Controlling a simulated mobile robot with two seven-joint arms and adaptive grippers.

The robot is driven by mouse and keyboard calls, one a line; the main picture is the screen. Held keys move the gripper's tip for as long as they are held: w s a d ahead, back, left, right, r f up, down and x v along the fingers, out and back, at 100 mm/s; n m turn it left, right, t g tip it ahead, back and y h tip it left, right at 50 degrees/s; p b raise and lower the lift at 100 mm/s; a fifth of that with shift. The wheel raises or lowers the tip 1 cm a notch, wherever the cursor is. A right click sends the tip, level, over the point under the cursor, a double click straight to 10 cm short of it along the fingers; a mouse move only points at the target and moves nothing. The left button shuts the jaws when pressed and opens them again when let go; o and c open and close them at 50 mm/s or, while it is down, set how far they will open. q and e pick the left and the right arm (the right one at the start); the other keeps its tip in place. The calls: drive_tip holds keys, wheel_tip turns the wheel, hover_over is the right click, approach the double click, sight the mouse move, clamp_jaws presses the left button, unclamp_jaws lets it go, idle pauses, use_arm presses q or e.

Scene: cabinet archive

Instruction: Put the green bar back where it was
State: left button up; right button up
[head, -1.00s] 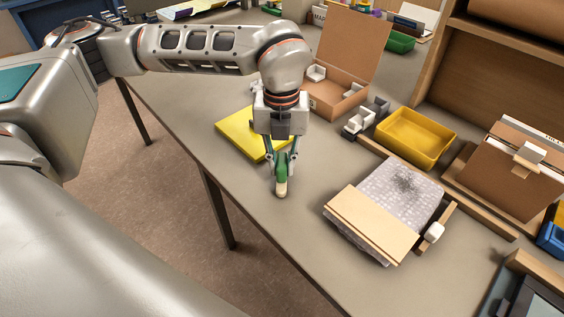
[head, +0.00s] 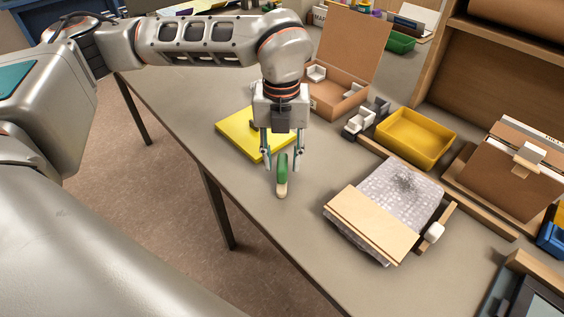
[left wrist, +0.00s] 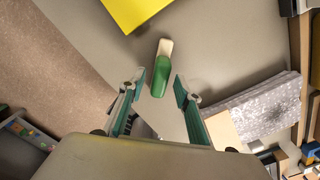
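The green bar (head: 282,167), with a cream end, lies on the grey table near its front edge. In the left wrist view the bar (left wrist: 160,76) is between and just beyond the fingertips, with a gap on each side. My left gripper (head: 281,168) is above the bar, pointing down, open, with one finger on either side of it. Its fingers also show in the left wrist view (left wrist: 159,84). My right gripper is in neither view.
A yellow slab (head: 236,134) lies just behind the left gripper. A bubble-wrapped item (head: 400,193) with a tan board is to the right. A yellow tray (head: 447,150) and an open cardboard box (head: 345,50) stand farther back. Bare table surrounds the bar.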

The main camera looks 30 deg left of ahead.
sight(282, 162)
use_arm(q)
wheel_tip(282, 162, up, 10)
drive_tip(key=shift+r, duration=0.25)
idle(0.6)
